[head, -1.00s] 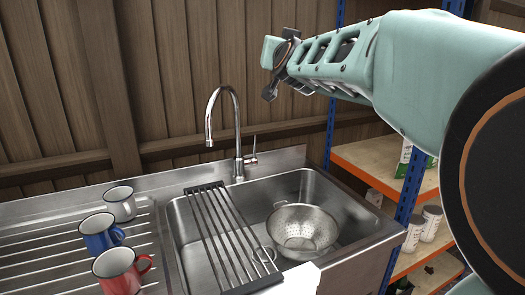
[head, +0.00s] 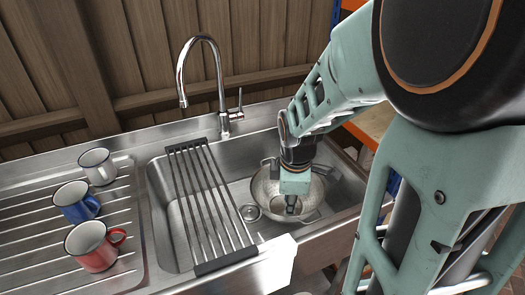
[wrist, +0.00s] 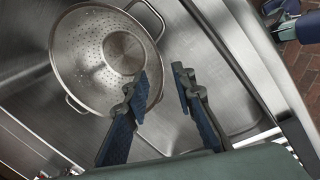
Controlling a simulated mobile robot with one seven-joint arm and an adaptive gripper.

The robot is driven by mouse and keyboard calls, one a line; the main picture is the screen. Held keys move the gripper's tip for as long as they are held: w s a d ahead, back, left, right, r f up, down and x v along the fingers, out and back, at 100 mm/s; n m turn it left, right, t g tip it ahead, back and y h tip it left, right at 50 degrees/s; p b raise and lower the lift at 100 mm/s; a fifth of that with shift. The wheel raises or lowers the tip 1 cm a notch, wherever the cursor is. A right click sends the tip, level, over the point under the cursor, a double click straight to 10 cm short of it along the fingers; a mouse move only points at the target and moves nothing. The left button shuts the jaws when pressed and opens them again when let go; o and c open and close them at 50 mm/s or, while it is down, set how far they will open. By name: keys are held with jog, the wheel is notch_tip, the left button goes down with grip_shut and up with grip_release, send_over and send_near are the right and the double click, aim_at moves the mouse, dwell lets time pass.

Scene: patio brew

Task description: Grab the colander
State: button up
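The colander (head: 262,190) is a perforated metal bowl with two loop handles, lying in the right part of the sink basin. In the wrist view the colander (wrist: 85,62) is at the upper left, with one handle at its top right and one at its lower left. My gripper (wrist: 160,88) is open and empty. In the wrist view its fingers point toward the basin, the left finger overlapping the colander's right rim. In the head view my gripper (head: 291,207) hangs over the colander and hides part of it. I cannot tell whether they touch.
A roll-up drying rack (head: 205,200) lies across the sink basin (head: 165,215) left of the colander. The faucet (head: 222,100) stands behind. White (head: 97,166), blue (head: 74,203) and red (head: 90,247) mugs stand on the drainboard (head: 30,238). Orange-boarded shelving (head: 375,118) is at right.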

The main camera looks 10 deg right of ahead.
jog(key=b, duration=0.1)
send_over(289, 218)
jog(key=s+a, duration=0.1)
jog(key=s, duration=0.1)
jog(key=s+x, duration=0.1)
jog(key=x, duration=0.4)
jog(key=shift+w+b+x, duration=0.2)
jog(key=shift+b+x, duration=0.05)
jog(key=shift+x, duration=0.7)
jog(key=shift+w+b+x, duration=0.15)
jog(key=shift+b+x, duration=0.1)
jog(key=shift+x, duration=0.7)
jog(key=shift+w+b+x, duration=0.2)
jog(key=shift+b+x, duration=0.05)
jog(key=shift+x, duration=0.65)
jog(key=shift+r, duration=0.1)
grip_shut()
jog(key=shift+s, duration=0.1)
